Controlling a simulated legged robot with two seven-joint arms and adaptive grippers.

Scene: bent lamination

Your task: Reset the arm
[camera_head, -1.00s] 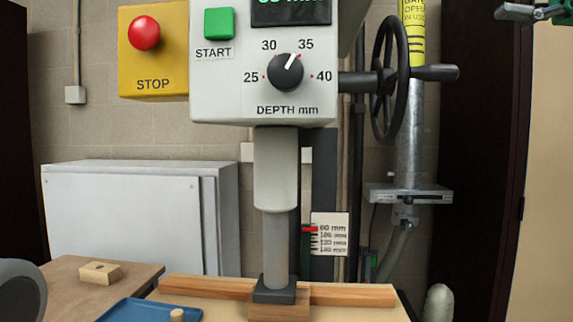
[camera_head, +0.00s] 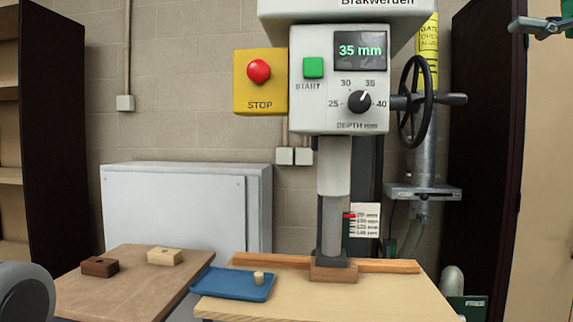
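The grey press machine (camera_head: 305,110) stands ahead with a green START button (camera_head: 313,68), a display (camera_head: 360,50) reading 35 mm and a depth dial (camera_head: 359,102) pointing near 35. Its column ends in a dark foot (camera_head: 331,257) on a wooden block (camera_head: 334,272). A dark block (camera_head: 100,267) and a pale block (camera_head: 165,257), each with a hole, lie on the brown table. A small wooden peg (camera_head: 258,278) is on the blue tray (camera_head: 225,291). A rounded grey part, probably my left arm, shows at the lower left.
A yellow box with a red STOP button (camera_head: 259,70) is beside the press. A black handwheel (camera_head: 416,100) sticks out at its right. A grey cabinet (camera_head: 175,207) stands behind the brown table (camera_head: 130,290).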

